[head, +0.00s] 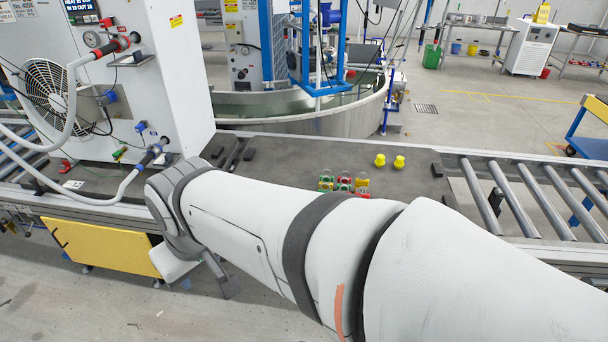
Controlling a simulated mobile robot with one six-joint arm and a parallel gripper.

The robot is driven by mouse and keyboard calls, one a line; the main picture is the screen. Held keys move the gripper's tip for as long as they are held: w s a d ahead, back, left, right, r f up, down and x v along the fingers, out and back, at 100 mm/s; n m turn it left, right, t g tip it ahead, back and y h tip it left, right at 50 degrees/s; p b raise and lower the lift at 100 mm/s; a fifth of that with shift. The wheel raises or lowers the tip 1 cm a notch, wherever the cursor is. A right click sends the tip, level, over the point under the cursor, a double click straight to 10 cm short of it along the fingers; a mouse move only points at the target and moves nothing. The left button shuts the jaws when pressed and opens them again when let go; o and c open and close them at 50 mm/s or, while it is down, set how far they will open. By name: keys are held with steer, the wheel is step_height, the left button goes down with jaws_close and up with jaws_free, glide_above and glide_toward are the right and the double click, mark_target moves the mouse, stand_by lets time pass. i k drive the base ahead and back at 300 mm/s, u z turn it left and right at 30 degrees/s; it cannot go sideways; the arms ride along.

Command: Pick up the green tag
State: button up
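A cluster of small red, green and yellow tags lies on the grey bench top beyond my arm. A green tag (326,185) shows at the left of the cluster, and more green shows in the middle, beside red pieces (345,180). The tags are small and overlap in the picture, and my arm cuts off the view just in front of them. My gripper (222,278) hangs at the far end of my arm, in front of the bench's near edge and well to the left of the tags. Its fingers are too unclear to tell whether they are open.
Two yellow knobs (390,161) stand right of the tags. A roller conveyor (525,195) adjoins the bench on the right. A white machine (130,75) with a fan and hoses stands at the left. A yellow panel (100,246) hangs below the bench. My arm covers much of the foreground.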

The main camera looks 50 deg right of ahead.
mark_target(343, 189)
steer(key=z, duration=1.85)
steer(key=i, duration=1.6)
steer(key=u, duration=0.05)
